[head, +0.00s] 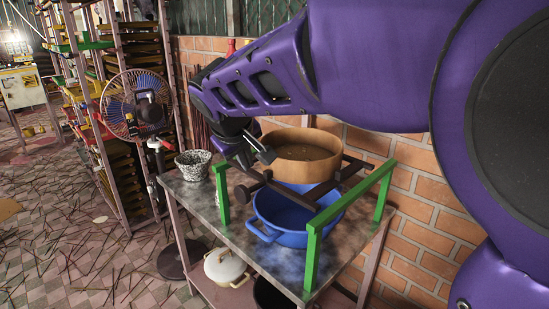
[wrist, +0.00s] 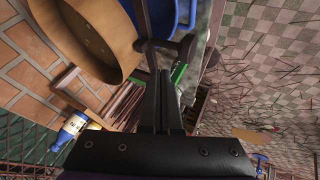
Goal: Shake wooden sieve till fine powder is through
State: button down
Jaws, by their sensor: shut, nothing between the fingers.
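The wooden sieve (head: 300,154) is round with a tan wall. It rests on the dark wooden rails (head: 318,190) over the blue basin (head: 285,238), toward the brick wall side. In the wrist view the sieve (wrist: 90,35) is at upper left, with brown material on its inside face. The blue basin (wrist: 174,18) shows at the top. My gripper (head: 262,160) is left of the sieve, close to its wall, and holds nothing. In the wrist view the fingers of my gripper (wrist: 163,85) are together. My arm hides part of the wall behind. Whether powder lies in the basin cannot be told.
A green frame (head: 350,208) stands along the right of the metal table (head: 190,205). A speckled pot (head: 194,164) is at the table's left. A lidded pot (head: 225,267) is on the shelf below. A fan (head: 140,105) and racks stand left. Sticks litter the floor.

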aim_at(269, 169)
jog(key=x, duration=0.9)
jog(key=shift+b, duration=0.4)
jog(key=shift+w+f, duration=0.1)
jog(key=shift+w, duration=0.05)
jog(key=shift+w+d+p, duration=0.55)
jog(key=shift+w+d, duration=1.2)
jog(key=shift+w, duration=0.1)
